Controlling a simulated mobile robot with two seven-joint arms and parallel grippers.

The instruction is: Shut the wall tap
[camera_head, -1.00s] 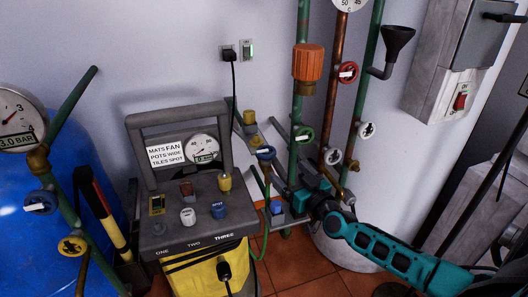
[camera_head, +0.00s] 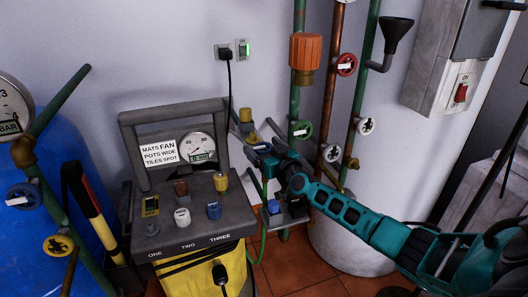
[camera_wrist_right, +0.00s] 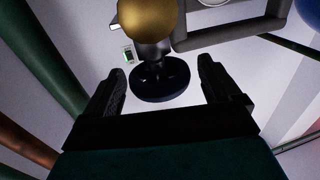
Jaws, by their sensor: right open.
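The wall tap has a brass body (camera_head: 248,116) on the wall behind the grey console, with a dark blue handwheel facing out. In the right wrist view the handwheel (camera_wrist_right: 160,82) lies between my open fingers, with a round brass knob (camera_wrist_right: 150,18) above it. My right gripper (camera_head: 260,150) is at the handwheel in the head view and partly hides it; it also shows in the wrist view (camera_wrist_right: 159,70). I cannot tell whether the fingers touch the wheel. My left gripper is out of view.
The grey console (camera_head: 190,205) with knobs and a gauge stands left of the gripper. Green and copper pipes with a red wheel (camera_head: 347,65), green wheel (camera_head: 301,130) and white wheels (camera_head: 332,153) rise just right. A blue drum (camera_head: 65,150) stands at far left.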

